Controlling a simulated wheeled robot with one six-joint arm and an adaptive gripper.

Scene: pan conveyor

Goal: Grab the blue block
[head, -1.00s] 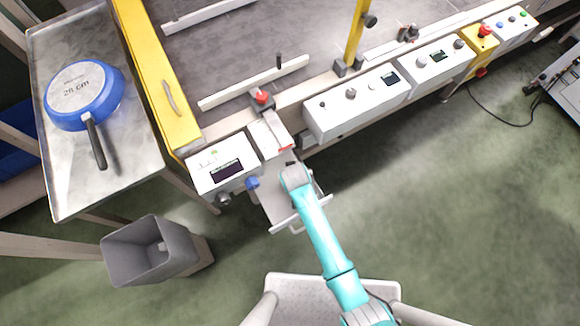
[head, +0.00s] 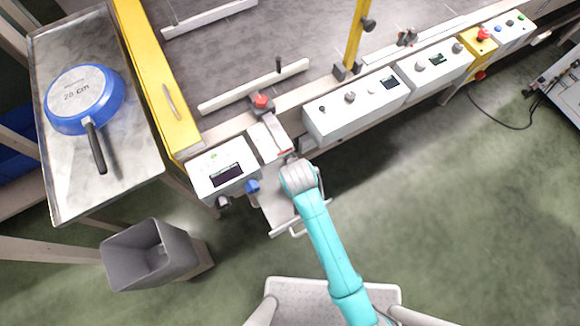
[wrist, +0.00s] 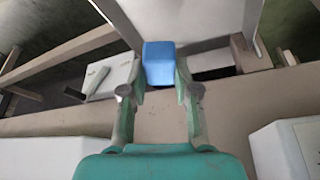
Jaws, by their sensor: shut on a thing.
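The blue block (wrist: 159,62) shows in the wrist view between the two fingertips of my gripper (wrist: 157,82). The fingers are shut on its sides, and its far part sticks out beyond them. In the head view, the end of my arm covers most of the gripper, and I cannot make out the block there. That end is over the small metal shelf (head: 279,213) at the conveyor's near edge.
A control box (head: 222,168) with a blue knob (head: 252,187) stands left of my gripper, and a long control box (head: 352,105) right. A red button (head: 262,101) is behind. A blue pan (head: 85,98) lies on the left table; a grey bin (head: 148,256) is below.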

